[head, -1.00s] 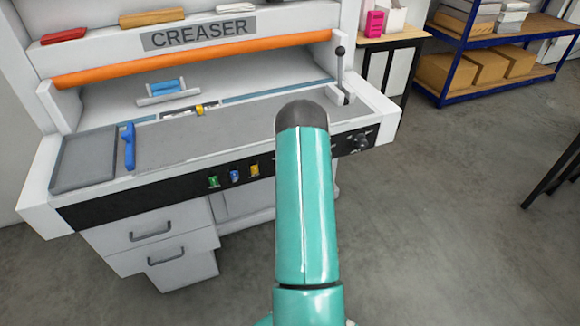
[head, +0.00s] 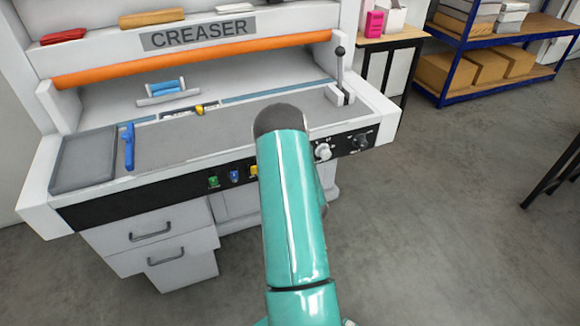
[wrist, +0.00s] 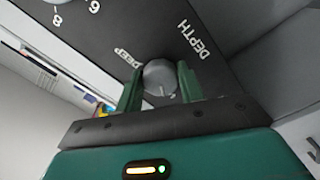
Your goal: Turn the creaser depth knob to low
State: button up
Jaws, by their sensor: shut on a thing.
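In the wrist view, the round grey depth knob (wrist: 160,79) sits on the dark panel between the two green fingers of my gripper (wrist: 160,90). My gripper is shut on it. A small pale mark shows on the knob's lower right. The word DEPTH (wrist: 193,40) stands above right of the knob and DEEP (wrist: 127,58) above left. No LOW label is visible. In the head view, the creaser (head: 200,35) has a black front panel (head: 130,205). My arm covers part of that panel and hides my gripper.
A pale knob (head: 322,152) and a dark knob (head: 360,139) show right of my arm. Green (head: 213,182) and blue (head: 234,176) controls sit left of it. A lever (head: 340,65) stands at the bed's right end. Drawers (head: 155,235) are below; open floor lies right.

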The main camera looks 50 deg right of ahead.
jog(key=o, duration=1)
jog(key=v, duration=1.3)
jog(key=shift+s+a, duration=0.15)
jog(key=shift+s, duration=0.2)
